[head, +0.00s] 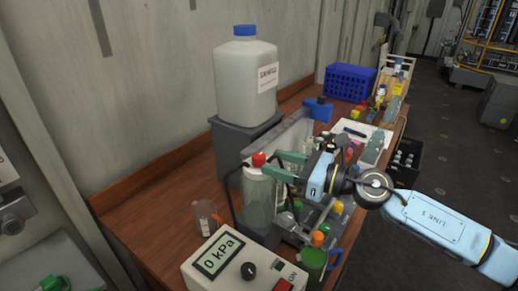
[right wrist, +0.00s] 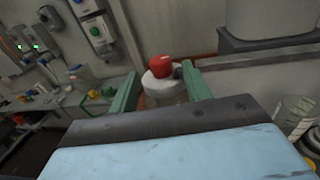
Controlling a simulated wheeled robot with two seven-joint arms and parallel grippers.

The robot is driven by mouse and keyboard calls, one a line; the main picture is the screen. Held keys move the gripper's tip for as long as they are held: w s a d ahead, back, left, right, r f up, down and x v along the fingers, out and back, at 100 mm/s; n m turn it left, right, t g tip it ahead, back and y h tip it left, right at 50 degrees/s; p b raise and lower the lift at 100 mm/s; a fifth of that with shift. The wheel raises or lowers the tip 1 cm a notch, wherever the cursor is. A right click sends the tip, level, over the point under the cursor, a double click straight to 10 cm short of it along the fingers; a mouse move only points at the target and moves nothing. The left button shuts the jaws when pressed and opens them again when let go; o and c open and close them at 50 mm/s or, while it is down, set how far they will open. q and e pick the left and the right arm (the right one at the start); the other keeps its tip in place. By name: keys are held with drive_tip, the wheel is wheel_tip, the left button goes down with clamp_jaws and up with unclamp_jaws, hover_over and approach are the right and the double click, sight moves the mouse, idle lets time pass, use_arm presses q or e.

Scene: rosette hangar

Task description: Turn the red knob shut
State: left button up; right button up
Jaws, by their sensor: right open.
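The red knob (head: 259,159) sits on top of a pale, see-through bottle (head: 258,200) on the wooden bench. In the right wrist view the red knob (right wrist: 161,67) stands on a round white cap (right wrist: 161,84). My right gripper (head: 271,165) is open, its green fingers pointing left towards the bottle's top. In the right wrist view the knob shows between the two fingertips, with a gap on the left; I cannot tell whether the right finger touches it. My left gripper is not in view.
A pressure box reading 0 kPa (head: 222,262) stands in front. A large white jug (head: 246,85) stands on a grey block (head: 232,150) behind. A small beaker (head: 204,218) is left of the bottle. A rack of colourful-capped bottles sits under my right arm. A blue crate (head: 349,83) is farther back.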

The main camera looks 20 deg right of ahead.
sight(259, 155)
drive_tip(key=p+x, duration=0.1)
drive_tip(key=x, duration=0.3)
drive_tip(key=shift+w+a, duration=0.15)
drive_tip(key=shift+w, duration=0.05)
drive_tip(key=shift+w+a, duration=0.15)
drive_tip(key=shift+a, duration=0.05)
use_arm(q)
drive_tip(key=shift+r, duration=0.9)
use_arm(e)
drive_tip(key=shift+w+a, duration=0.15)
